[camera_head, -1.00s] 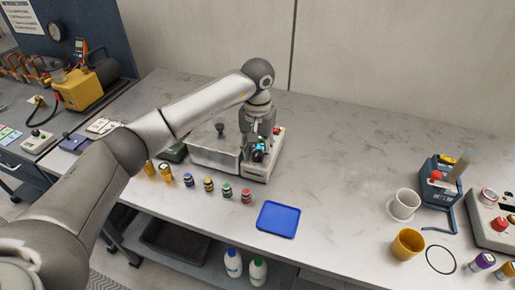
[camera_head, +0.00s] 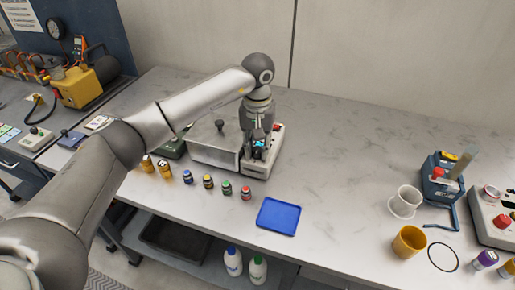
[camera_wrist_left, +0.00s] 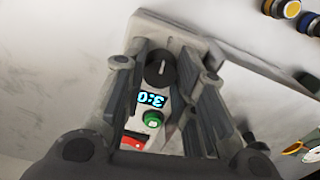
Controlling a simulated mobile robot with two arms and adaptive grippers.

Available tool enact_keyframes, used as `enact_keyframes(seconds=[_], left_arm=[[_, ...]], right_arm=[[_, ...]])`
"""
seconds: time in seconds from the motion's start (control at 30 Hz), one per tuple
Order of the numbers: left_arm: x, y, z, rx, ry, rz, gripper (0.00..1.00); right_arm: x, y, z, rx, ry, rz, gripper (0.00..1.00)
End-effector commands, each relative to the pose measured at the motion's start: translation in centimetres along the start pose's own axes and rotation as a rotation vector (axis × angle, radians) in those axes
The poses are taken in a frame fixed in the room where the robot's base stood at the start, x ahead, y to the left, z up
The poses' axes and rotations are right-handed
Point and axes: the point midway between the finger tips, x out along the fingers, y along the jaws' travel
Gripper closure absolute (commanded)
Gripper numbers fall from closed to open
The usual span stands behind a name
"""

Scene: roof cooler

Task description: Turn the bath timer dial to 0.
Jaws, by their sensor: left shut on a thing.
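The bath (camera_head: 214,148) is a grey metal box with a lid and black knob, standing on the bench. Its control panel (camera_head: 256,168) is on the right side. In the left wrist view the black timer dial (camera_wrist_left: 160,71) has a white mark, and a lit blue display (camera_wrist_left: 151,99) is beside it, its digits upside down and partly readable. My left gripper (camera_head: 260,142) points down over the panel; in the left wrist view its fingers (camera_wrist_left: 162,62) stand on either side of the dial, shut on it. My right gripper is not in view.
A green button (camera_wrist_left: 153,119) and a red switch (camera_wrist_left: 134,141) are close to the fingers. Several small capped bottles (camera_head: 208,182) and a blue tray (camera_head: 278,216) lie in front of the bath. The bench right of the bath is clear up to the white cup (camera_head: 405,202).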

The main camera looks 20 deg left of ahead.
Motion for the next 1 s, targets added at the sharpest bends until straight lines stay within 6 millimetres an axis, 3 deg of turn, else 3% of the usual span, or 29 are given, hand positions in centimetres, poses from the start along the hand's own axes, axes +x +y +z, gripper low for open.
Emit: enact_keyframes(seconds=[0.4, 1.0], left_arm=[[0.1, -0.1, -0.1, -0.381, 0.002, 0.000, 0.98], [0.0, 0.0, -0.1, -0.951, 0.004, 0.002, 0.98]], right_arm=[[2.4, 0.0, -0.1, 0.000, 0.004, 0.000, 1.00], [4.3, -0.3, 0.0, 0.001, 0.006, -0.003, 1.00]])
